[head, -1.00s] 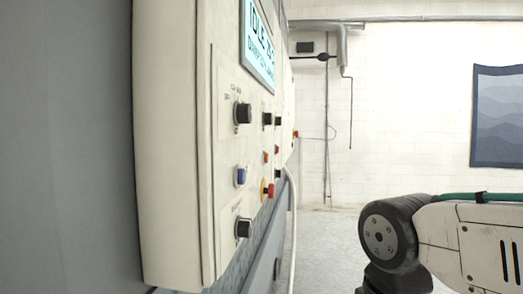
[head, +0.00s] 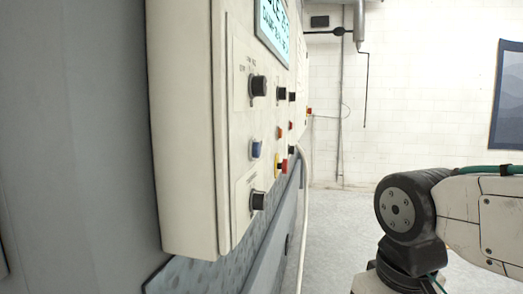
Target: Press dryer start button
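A cream control panel (head: 187,130) stands at the left in the head view, seen at a steep angle. Its face carries a display (head: 272,27) at the top, black knobs (head: 258,86) and (head: 257,200), a blue button (head: 256,149), small red buttons (head: 280,132) and a red emergency-stop button on yellow (head: 282,166). I cannot read which one is the dryer start button. My arm shows at the right, apart from the panel. My gripper is outside the view.
A grey machine body (head: 75,150) fills the left side. A pale hose (head: 303,215) hangs beyond the panel. The floor (head: 335,230) between panel and arm is clear. A white wall (head: 430,90) with a dark picture (head: 508,95) stands behind.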

